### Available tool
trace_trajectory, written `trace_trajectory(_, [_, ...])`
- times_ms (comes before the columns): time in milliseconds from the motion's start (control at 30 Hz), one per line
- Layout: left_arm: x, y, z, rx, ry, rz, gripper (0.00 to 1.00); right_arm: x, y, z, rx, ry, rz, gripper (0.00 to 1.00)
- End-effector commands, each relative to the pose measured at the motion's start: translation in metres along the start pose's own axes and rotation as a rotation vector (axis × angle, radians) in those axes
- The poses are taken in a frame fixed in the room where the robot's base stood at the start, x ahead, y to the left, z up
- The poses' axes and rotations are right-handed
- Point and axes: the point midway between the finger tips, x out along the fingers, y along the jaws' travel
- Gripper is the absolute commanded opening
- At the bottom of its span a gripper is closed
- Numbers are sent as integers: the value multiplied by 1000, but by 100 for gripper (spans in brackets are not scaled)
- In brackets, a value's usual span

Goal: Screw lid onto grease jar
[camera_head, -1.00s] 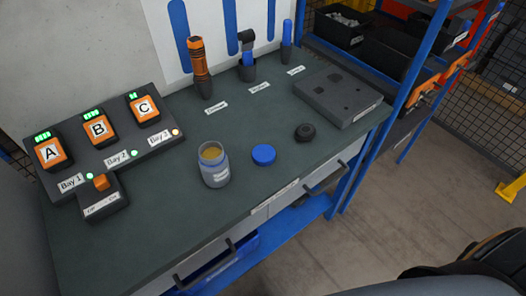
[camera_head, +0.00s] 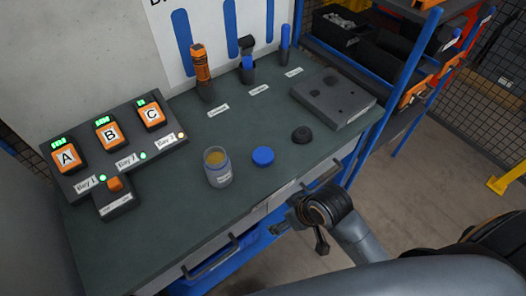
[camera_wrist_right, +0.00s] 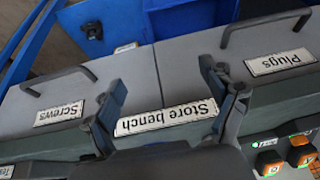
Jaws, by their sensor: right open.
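The grease jar (camera_head: 217,168) stands upright and open on the bench, a clear jar with yellowish grease inside and a white label. The blue lid (camera_head: 263,156) lies flat on the bench just right of the jar, apart from it. My right gripper (camera_head: 280,229) is in front of the bench's front edge, lower right of the jar and lid. In the right wrist view my right gripper (camera_wrist_right: 165,105) is open and empty, its two fingers spread before the bench front with the "Store bench" label (camera_wrist_right: 166,117). My left gripper is not in view.
A black knob-like part (camera_head: 302,134) and a grey block with recesses (camera_head: 333,97) are right of the lid. A charger with batteries A, B and C (camera_head: 120,150) stands left. Tools in holders (camera_head: 203,75) line the back. Drawer handles (camera_head: 212,258) protrude from the bench front.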

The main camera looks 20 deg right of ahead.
Motion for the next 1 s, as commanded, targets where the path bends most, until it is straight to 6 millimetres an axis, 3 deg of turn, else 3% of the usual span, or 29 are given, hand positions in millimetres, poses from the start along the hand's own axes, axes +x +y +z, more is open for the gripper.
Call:
trace_trajectory(33, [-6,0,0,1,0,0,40,-24,-4,-20,-57,30,-16,84])
trace_trajectory(100, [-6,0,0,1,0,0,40,-37,-10,-36,-132,48,-48,84])
trace_trajectory(300, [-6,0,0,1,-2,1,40,-46,-16,-69,-294,69,-113,84])
trace_trajectory(467, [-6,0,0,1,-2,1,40,-51,-10,-97,-431,70,-156,84])
trace_trajectory(633, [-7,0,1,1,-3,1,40,-66,21,-133,-588,35,-191,84])
trace_trajectory(800, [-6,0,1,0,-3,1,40,-97,64,-162,-662,-7,-214,84])
trace_trajectory(1000, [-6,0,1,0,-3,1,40,-127,95,-180,-669,-22,-231,84])
